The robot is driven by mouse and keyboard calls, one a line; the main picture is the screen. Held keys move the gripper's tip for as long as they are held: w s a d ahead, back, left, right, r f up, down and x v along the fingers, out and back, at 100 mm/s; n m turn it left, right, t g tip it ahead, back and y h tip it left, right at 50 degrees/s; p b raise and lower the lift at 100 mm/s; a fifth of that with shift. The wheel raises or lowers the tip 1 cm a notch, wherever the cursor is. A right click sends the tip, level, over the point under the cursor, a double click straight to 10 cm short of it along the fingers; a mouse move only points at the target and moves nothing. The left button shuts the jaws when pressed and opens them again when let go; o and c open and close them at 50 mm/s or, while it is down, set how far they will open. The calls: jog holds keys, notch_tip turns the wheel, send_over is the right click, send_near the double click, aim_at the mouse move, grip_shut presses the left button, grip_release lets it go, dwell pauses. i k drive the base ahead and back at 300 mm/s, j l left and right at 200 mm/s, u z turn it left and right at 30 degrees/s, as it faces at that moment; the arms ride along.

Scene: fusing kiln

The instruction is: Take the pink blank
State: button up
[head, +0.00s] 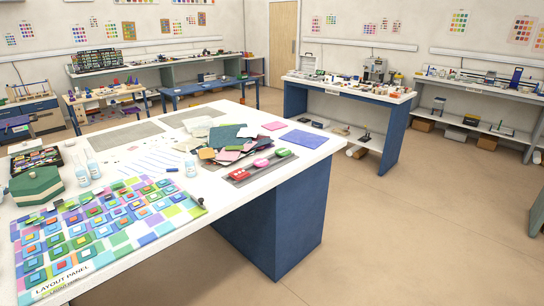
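A small flat pink square (274,126) lies on the white worktable, behind a blue square sheet (305,139). A rounded pink piece (262,163) sits on a dark grey strip (262,169) near the table's right edge, between a red piece (239,174) and a green piece (283,152). I cannot tell which of the two pink things is the pink blank. Another pink sheet (229,156) lies partly covered in the pile of coloured sheets left of the strip. My gripper is not in view.
The white worktable (225,205) also bears a colourful layout panel (85,240), a green box (37,186), small bottles (94,169) and a white paper sheet (150,160). Open floor (410,220) lies right of it. Another bench (345,90) stands farther back.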

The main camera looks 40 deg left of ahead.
aim_at(260, 162)
jog(key=i+j+u, duration=0.15)
jog(key=i+u, duration=0.5)
jog(key=u, duration=0.15)
jog(key=i+u, duration=0.4)
jog(key=i+l+u, duration=0.2)
jog(key=u, duration=0.15)
jog(key=i+j+u, duration=0.2)
jog(key=i+u, duration=0.2)
jog(key=i, duration=0.15)
jog(key=i+u, duration=0.35)
jog(key=i, duration=0.15)
jog(key=i+l+u, duration=0.1)
jog(key=i+u, duration=0.3)
jog(key=i, duration=0.15)
